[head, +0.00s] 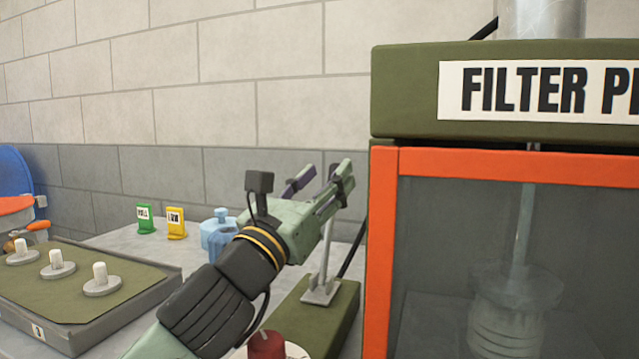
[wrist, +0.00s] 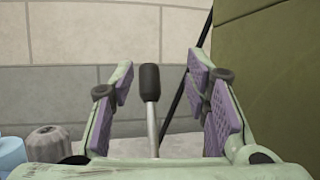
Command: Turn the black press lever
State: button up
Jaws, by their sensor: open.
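The press lever shows in the wrist view as a black grip (wrist: 149,82) on a thin pale rod. The grip stands upright between the spread fingers of my gripper (wrist: 162,80), nearer the left finger, with a gap on each side. In the head view the lever's rod (head: 325,245) rises from a plate on a green base, and its top is mostly hidden behind my gripper (head: 322,182). My gripper is open with nothing held. The filter press (head: 505,90) stands at the right, with an orange-framed clear front.
A red knob (head: 266,345) sits low at the front of the green base (head: 330,325). A tray (head: 120,320) with several white pegs is at the left. Green (head: 146,219) and yellow (head: 176,223) tags and blue pieces (head: 217,236) stand behind my arm. A wall closes the back.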

jog(key=v, duration=1.2)
